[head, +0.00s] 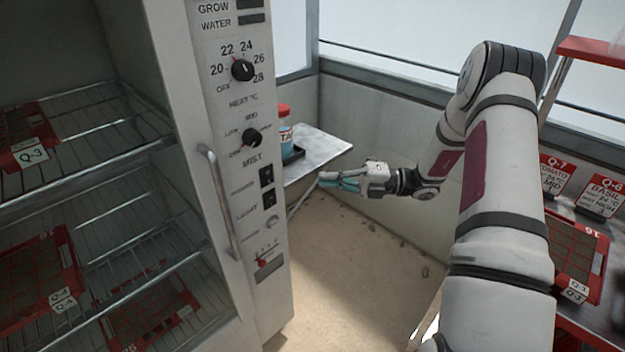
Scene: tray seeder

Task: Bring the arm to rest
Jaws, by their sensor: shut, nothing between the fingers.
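My arm rises at the right of the head view, bends at the top and comes down toward the middle. My gripper (343,181) points left, with its bluish fingers together and nothing visible between them. It hangs in the air in front of the small metal shelf's lower edge, to the right of the cabinet's control panel. I cannot tell whether the fingertips touch anything.
The open cabinet (187,115) at left has wire racks with red trays (40,280), dials and a door handle (217,200). A metal shelf (325,146) holds a red-lidded blue tub (286,133). A bench at right holds a red tray (592,268) and label cards (601,196). Floor (345,290) is mostly bare.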

